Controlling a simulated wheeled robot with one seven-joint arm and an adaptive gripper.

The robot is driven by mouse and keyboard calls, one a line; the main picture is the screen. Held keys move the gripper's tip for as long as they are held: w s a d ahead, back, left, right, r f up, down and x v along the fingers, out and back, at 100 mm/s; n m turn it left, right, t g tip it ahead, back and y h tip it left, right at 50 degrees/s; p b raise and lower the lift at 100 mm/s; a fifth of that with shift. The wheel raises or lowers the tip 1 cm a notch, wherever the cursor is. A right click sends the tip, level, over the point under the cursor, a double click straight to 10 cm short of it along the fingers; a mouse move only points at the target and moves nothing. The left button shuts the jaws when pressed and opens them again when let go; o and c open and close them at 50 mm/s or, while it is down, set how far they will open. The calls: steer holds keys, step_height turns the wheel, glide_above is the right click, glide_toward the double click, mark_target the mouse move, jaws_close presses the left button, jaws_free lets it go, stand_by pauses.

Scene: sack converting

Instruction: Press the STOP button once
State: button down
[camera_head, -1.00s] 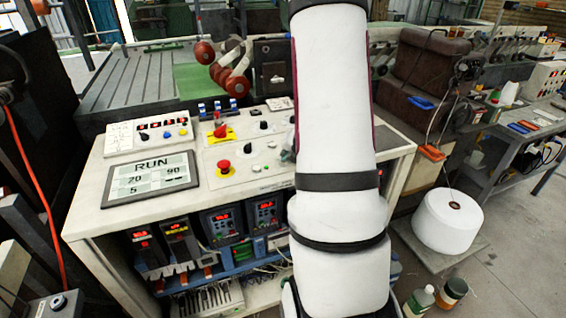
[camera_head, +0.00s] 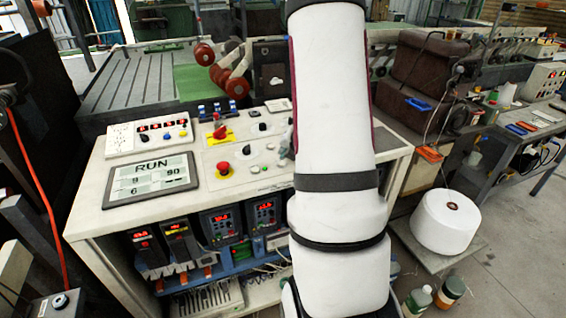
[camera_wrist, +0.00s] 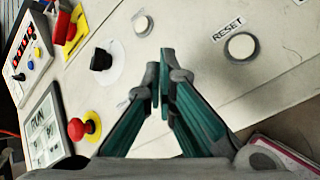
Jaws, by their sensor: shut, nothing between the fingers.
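My gripper (camera_wrist: 160,72) is shut and empty above the pale panel in the wrist view. In the head view my arm hides it. No STOP label is legible in either view. A pale round button (camera_wrist: 143,25) lies just beyond and left of the fingertips, without a readable label. A larger pale button (camera_wrist: 241,46) marked RESET lies to their right. A red mushroom button (camera_wrist: 76,129) on a yellow base is at lower left; it also shows in the head view (camera_head: 223,168). The display (camera_head: 150,178) reads RUN. The fingers cover part of the panel.
A black knob (camera_wrist: 102,60) and a red switch (camera_wrist: 65,25) on a yellow plate stand up left of the fingers. A white box (camera_head: 148,134) with red digits sits behind the display. A white roll (camera_head: 446,222) stands right of the console.

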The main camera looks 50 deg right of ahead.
step_height(320, 180, up, 5)
steer(key=p, duration=0.3)
steer(key=shift+p, duration=0.4)
stand_by(0.8)
steer(key=shift+w+a+r, duration=0.1)
steer(key=shift+w+r, duration=0.05)
steer(key=shift+r, duration=0.05)
steer(key=a+r+m, duration=1.2)
steer(key=a+r, duration=0.4)
steer(key=s+a+r+m+g+y, duration=0.1)
steer(key=s+a+r+m+y, duration=0.1)
steer(key=s+a+m, duration=0.3)
steer(key=s+a+r+m+g+y, duration=0.1)
steer(key=s+a+m, duration=0.3)
steer(key=s+a, duration=0.9)
steer(key=a+r+y, duration=0.1)
steer(key=a, duration=0.3)
steer(key=shift+r+m+g, duration=0.15)
steer(key=shift+m+g, duration=0.15)
steer(key=shift+m, duration=0.1)
